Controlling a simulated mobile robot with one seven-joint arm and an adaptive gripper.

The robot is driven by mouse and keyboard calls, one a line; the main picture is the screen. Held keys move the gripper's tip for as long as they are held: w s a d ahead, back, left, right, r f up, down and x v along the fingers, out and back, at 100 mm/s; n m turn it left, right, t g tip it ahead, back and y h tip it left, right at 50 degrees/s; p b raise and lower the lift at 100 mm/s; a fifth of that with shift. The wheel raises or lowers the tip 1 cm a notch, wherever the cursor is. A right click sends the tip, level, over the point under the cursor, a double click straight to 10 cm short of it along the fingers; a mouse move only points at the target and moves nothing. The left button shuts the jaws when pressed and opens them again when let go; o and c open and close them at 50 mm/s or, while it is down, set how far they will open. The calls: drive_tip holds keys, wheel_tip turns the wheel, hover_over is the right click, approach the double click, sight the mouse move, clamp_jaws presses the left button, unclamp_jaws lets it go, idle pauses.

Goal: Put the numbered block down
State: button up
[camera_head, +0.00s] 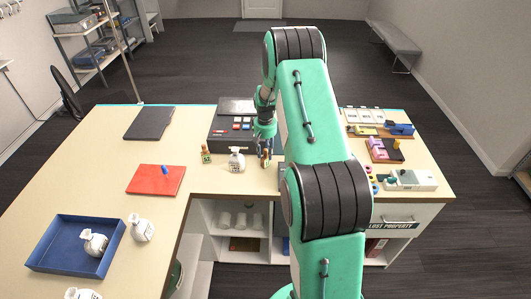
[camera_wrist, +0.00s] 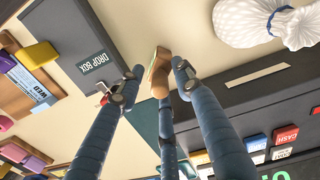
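My three-fingered gripper (camera_head: 264,150) is low at the inner edge of the cream counter (camera_head: 235,183). In the wrist view, my gripper (camera_wrist: 158,80) has its fingertips close around a small wooden block (camera_wrist: 158,66), and appears shut on it. The right and middle fingers touch or overlap it; a thin gap shows beside the left fingertip. No number is readable on the block. In the head view the block is only a small orange-brown patch at the fingertips. I cannot tell whether it touches the counter.
A white bottle-shaped bag (camera_head: 237,160) and a small wooden piece with green (camera_head: 206,154) stand left of my gripper. A dark case (camera_head: 227,137) with coloured tags is behind. A dark drop box (camera_wrist: 80,45) is close by. A red pad (camera_head: 156,180) and blue tray (camera_head: 68,262) are left.

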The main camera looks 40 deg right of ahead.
drive_tip(key=shift+r, duration=0.1)
wheel_tip(320, 180, up, 12)
idle(0.7)
idle(0.5)
drive_tip(key=s+a+r+n+t, duration=0.1)
drive_tip(key=s+a+r, duration=0.4)
drive_tip(key=a+r, duration=0.75)
drive_tip(key=s+a+r+n+t, duration=0.2)
drive_tip(key=s+a+r, duration=0.2)
drive_tip(key=a+r, duration=0.9)
drive_tip(key=s+a+r+n+t, duration=0.1)
drive_tip(key=s+a, duration=0.8)
drive_tip(key=s, duration=0.3)
drive_tip(key=s+a+r+n+t, duration=0.1)
drive_tip(key=s+a, duration=0.8)
drive_tip(key=s, duration=0.3)
drive_tip(key=shift+s+r+t, duration=0.15)
drive_tip(key=shift+r+t, duration=0.1)
drive_tip(key=shift+t, duration=0.05)
